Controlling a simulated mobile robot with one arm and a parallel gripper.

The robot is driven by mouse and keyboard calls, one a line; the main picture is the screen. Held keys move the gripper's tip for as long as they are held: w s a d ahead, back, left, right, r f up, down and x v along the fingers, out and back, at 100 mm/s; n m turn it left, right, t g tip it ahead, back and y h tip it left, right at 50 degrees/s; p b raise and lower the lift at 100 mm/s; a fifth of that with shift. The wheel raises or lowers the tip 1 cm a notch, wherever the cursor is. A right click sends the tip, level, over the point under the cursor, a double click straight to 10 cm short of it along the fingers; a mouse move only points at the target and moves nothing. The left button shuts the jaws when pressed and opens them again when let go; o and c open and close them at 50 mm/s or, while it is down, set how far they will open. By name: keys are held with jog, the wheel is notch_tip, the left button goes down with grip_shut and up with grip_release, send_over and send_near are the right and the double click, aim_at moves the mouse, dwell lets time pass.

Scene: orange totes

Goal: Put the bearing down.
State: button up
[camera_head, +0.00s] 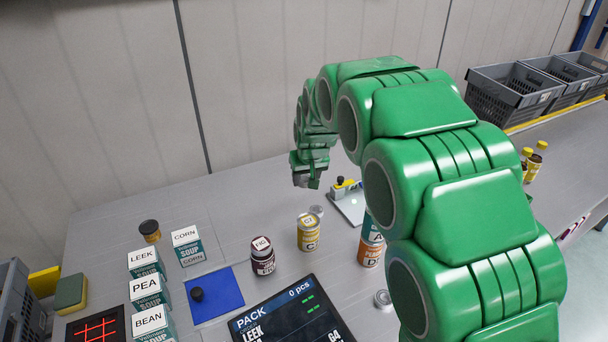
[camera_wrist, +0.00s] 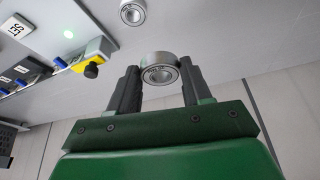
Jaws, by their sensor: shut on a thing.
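In the wrist view, my gripper (camera_wrist: 158,78) is shut on a metal bearing (camera_wrist: 160,70), a silver ring with its round face toward the camera. The bearing sits between the two dark fingertips. In the head view, my gripper (camera_head: 306,182) points down near the back of the grey table (camera_head: 225,250); the held bearing is not clear there. A second silver bearing (camera_wrist: 132,12) lies apart on the table in the wrist view. A small silver ring (camera_head: 317,210) shows on the table in the head view, just right of and below my gripper.
A grey plate with a yellow-and-black fixture (camera_head: 345,187) stands right of my gripper. A yellow can (camera_head: 308,234), a FIG jar (camera_head: 262,256) and several soup boxes (camera_head: 147,262) stand nearer. A blue mat (camera_head: 215,293) holds a black knob. The wall (camera_head: 260,80) rises behind.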

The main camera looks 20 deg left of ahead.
jog(key=shift+s+a+r, duration=0.2)
jog(key=shift+s+a, duration=0.05)
jog(key=shift+s, duration=0.15)
jog(key=s+a+n+g+y, duration=0.1)
jog(key=s+a+n, duration=0.4)
jog(key=s+a, duration=1.6)
send_near(191, 217)
jog(key=shift+w+a+f+y, duration=0.3)
jog(key=shift+w+a+f, duration=0.2)
jog(key=shift+f, duration=0.25)
jog(key=shift+x, duration=0.9)
jog(key=shift+w+a+f, duration=0.1)
jog(key=shift+a+f, duration=0.05)
jog(key=shift+f, duration=1.15)
jog(key=shift+f, duration=0.1)
jog(key=o, duration=1.1)
